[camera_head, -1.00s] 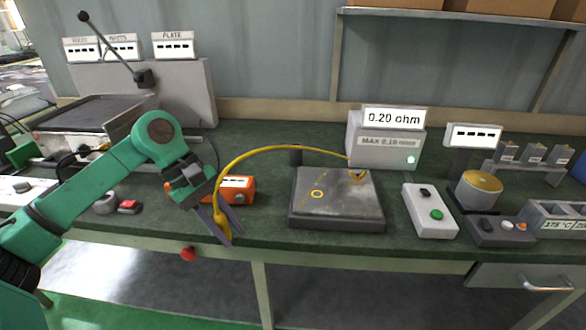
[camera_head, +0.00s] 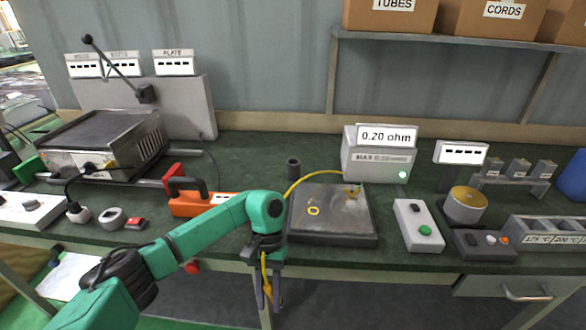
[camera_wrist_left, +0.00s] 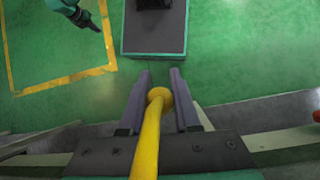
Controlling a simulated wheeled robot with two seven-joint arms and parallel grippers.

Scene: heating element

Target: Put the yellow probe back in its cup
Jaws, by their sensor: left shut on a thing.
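My left gripper (camera_head: 265,290) is shut on the yellow probe (camera_head: 266,278) in front of the bench edge, below the dark plate (camera_head: 333,228). In the left wrist view the probe (camera_wrist_left: 150,130) lies between the two fingers, its round yellow end near the fingertips. Its yellow cable arches up behind my wrist to the meter box. A small dark upright cup (camera_head: 293,169) stands on the bench behind the plate's left corner, apart from the probe. What seems to be my right gripper (camera_wrist_left: 88,20) shows small at the top left of the left wrist view.
The meter box (camera_head: 378,163) reads 0.20 ohm. A red knob (camera_head: 192,267) is on the bench front.

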